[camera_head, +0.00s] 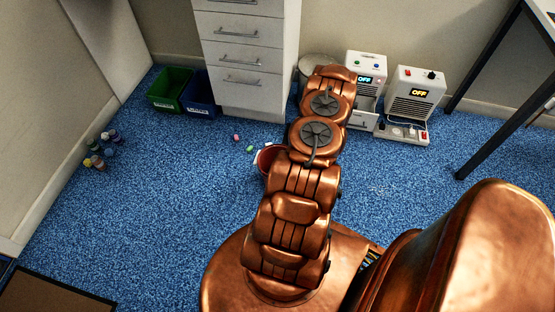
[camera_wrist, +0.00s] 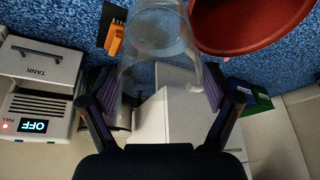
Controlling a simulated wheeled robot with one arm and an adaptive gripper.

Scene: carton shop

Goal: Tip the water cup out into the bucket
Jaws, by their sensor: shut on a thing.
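A clear, see-through cup (camera_wrist: 158,45) stands between the two fingers of my gripper (camera_wrist: 160,88) in the wrist view, and the fingers are shut on it. I cannot tell how much water is in it. The red bucket (camera_wrist: 250,42) is at the top right of the wrist view, beside the cup, and cut off by the frame edge. In the head view the red bucket (camera_head: 264,159) stands on the floor, mostly hidden behind my arm. My gripper and the cup are hidden by my arm in the head view.
A machine marked TANK (camera_wrist: 38,62) is at the left of the wrist view. An orange object (camera_wrist: 115,38) lies near the cup. In the head view, a drawer unit (camera_head: 240,60), green bin (camera_head: 169,85) and blue bin (camera_head: 198,92) line the wall. The left floor is mostly free.

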